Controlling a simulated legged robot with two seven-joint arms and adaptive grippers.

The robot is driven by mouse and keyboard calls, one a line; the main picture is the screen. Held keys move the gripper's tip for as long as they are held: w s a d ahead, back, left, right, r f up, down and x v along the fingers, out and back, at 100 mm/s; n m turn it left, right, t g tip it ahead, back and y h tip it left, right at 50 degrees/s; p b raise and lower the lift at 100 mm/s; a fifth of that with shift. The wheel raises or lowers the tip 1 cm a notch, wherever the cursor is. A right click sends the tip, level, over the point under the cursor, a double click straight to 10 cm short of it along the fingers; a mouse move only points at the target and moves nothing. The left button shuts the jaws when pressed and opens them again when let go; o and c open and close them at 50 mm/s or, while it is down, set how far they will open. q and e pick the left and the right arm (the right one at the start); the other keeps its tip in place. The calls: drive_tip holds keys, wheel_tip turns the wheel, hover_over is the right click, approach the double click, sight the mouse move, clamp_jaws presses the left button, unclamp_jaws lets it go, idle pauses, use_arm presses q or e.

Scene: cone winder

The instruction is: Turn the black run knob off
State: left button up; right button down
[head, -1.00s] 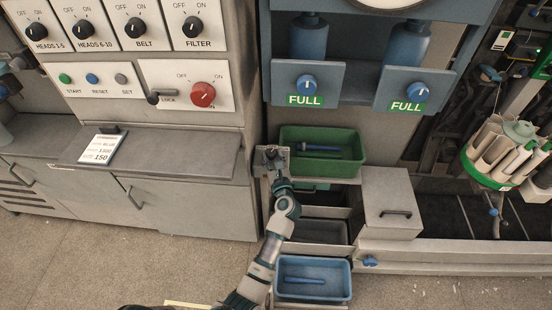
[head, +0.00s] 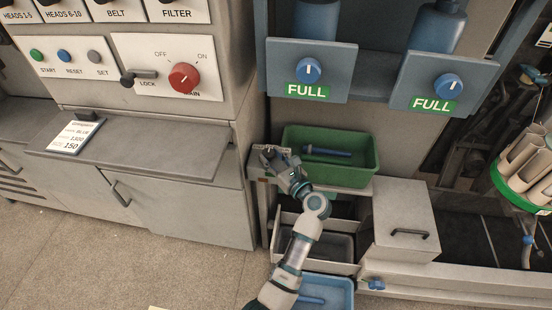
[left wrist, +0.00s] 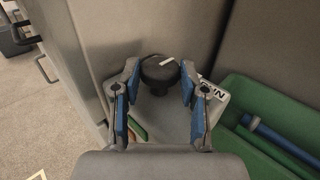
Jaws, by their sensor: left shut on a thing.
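The black run knob (left wrist: 160,72) is round, with a white pointer line, and sits on a small pale plate with partly hidden lettering. In the left wrist view it lies between the fingertips of my left gripper (left wrist: 159,78), one blue-padded finger on each side. The gripper is shut on it. In the head view my left gripper (head: 272,158) is at a small grey stand beside the green bin. There the gripper largely covers the knob. My right gripper is not in view.
The green bin (head: 374,160) holding a blue tube is close to the right. Below are grey trays and a blue bin (head: 344,288). A grey cabinet (head: 185,200) stands left, under a panel with a red knob (head: 183,77). A blue frame with FULL labels is above.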

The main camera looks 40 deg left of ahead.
use_arm(q)
drive_tip(key=shift+d+f, duration=0.1)
idle(0.3)
drive_tip(key=o, duration=1.1)
drive_tip(key=shift+w, duration=0.1)
drive_tip(key=shift+d, duration=0.35)
drive_tip(key=v, duration=1.1)
drive_tip(key=shift+d, duration=0.25)
